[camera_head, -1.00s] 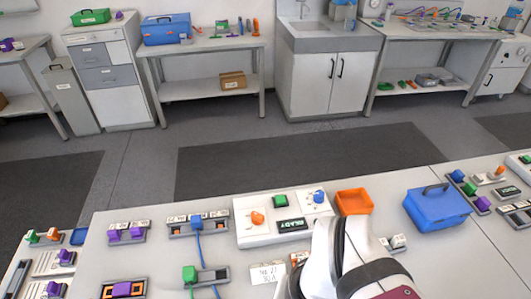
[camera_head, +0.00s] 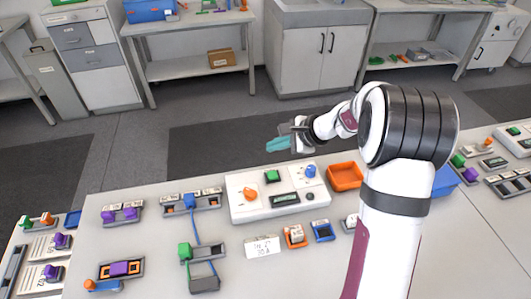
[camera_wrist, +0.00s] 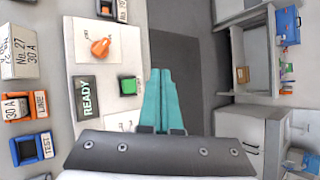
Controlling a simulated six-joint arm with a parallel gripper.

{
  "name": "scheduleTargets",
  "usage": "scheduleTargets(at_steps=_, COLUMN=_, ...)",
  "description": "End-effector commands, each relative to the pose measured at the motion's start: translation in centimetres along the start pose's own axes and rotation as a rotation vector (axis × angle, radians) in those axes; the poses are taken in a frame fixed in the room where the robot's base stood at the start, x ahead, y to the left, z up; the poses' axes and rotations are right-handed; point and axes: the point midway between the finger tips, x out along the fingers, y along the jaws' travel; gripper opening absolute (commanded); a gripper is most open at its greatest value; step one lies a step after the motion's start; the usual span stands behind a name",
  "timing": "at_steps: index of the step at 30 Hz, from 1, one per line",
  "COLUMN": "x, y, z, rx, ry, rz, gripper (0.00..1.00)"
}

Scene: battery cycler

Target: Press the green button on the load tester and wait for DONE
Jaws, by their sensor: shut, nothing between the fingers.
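The load tester (camera_head: 238,211) is a white box on the bench. It has a green button (camera_head: 272,176), an orange knob (camera_head: 250,192), a blue knob (camera_head: 310,170) and a dark display (camera_head: 285,198). In the wrist view the display (camera_wrist: 87,97) reads READY, and the green button (camera_wrist: 128,86) is left of my fingers. My gripper (camera_head: 270,145) has teal fingers, shut and empty. In the head view it appears above the tester's far edge, apart from the button. In the wrist view the fingers (camera_wrist: 160,95) lie to the right of the button.
A blue box (camera_head: 446,181) is partly hidden by my arm. Cabled modules stand left.

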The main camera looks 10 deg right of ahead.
Motion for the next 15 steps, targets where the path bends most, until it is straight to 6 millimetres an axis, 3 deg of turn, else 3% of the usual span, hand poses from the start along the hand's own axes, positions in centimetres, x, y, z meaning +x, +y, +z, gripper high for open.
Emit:
scheduleTargets(at_steps=4, x=0.6, y=-0.56, z=-1.46, rx=0.041, ry=0.008, rz=-0.025, gripper=0.0)
scheduleTargets(at_steps=15, x=0.78, y=-0.47, z=-1.62, rx=0.044, ry=0.008, rz=-0.027, gripper=0.0)
